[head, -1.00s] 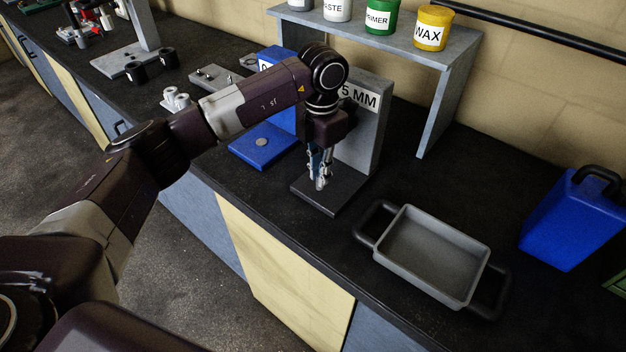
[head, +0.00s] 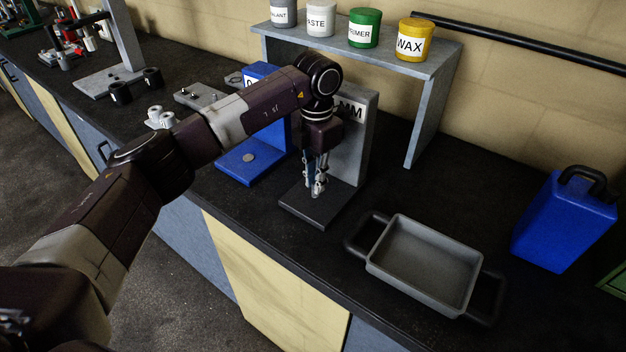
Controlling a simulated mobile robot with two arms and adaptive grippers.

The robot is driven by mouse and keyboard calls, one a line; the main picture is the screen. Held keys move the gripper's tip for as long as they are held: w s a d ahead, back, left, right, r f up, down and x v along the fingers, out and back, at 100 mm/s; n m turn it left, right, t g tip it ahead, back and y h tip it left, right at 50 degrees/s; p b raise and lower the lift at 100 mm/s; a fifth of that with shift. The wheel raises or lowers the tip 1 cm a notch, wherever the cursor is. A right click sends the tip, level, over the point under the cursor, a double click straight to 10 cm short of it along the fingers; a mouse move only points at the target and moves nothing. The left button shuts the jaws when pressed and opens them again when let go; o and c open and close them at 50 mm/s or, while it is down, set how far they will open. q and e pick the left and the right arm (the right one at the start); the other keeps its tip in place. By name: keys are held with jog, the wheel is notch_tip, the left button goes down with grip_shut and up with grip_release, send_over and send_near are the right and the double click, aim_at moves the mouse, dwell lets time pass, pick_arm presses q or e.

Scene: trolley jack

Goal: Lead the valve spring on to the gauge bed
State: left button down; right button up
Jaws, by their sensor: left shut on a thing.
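My left gripper (head: 317,186) points straight down over the dark base plate of the gauge bed (head: 305,212), in front of its grey upright (head: 358,140). The upright has a white label that ends in "MM", partly hidden by my arm. The gripper is shut on a small silvery thing between its fingertips, which I take to be the valve spring; the fingers hide most of it. Its lower end is close to the plate, and I cannot tell whether it touches. My right gripper is not in view.
A blue stand (head: 242,164) with a round disc on its base is just left of the gauge bed. A grey tray (head: 375,272) with black handles lies to the right. A blue can (head: 562,225) is at far right. A grey shelf (head: 425,115) holds several labelled jars behind.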

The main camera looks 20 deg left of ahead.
pick_arm(q)
jog(key=shift+w+d+r, duration=0.1)
jog(key=shift+w+r, duration=0.25)
jog(key=shift+f, duration=0.1)
jog(key=c, duration=1.8)
grip_release()
jog(key=shift+c, duration=0.2)
jog(key=r, duration=1.1)
jog(key=shift+s+r, duration=0.15)
jog(key=shift+s, duration=0.1)
jog(key=shift+s+r, duration=0.1)
jog(key=shift+r, duration=0.05)
